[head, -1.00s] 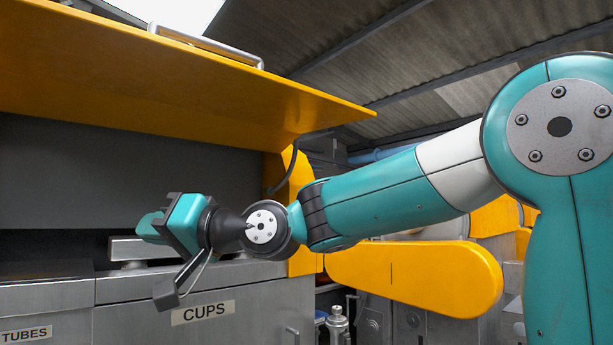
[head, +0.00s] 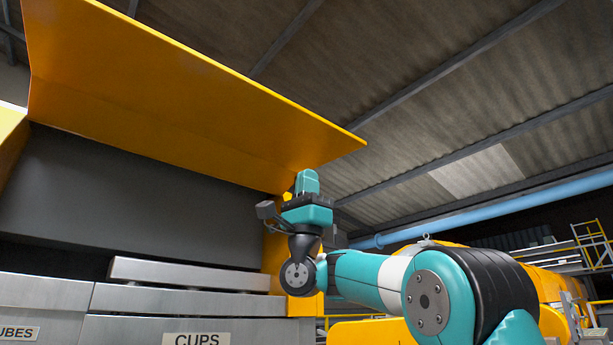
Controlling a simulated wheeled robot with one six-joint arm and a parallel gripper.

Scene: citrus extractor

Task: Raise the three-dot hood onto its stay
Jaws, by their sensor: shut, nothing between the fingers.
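The yellow hood (head: 190,100) stands raised over the machine, its broad front panel sloping across the upper left of the head view. No dot marks show on its visible face. My gripper (head: 307,180) points upward with its teal fingers shut and empty, close under the hood's lower right part. I cannot tell whether the fingertips touch the hood. No stay can be made out. A yellow side panel (head: 274,245) stands behind my gripper.
Below the hood are a dark grey back wall (head: 130,195), a metal bar (head: 190,273) and steel fronts, one with a CUPS label (head: 197,339). A blue pipe (head: 500,207) and yellow railings (head: 590,240) lie off to the right. Open air lies right of the hood.

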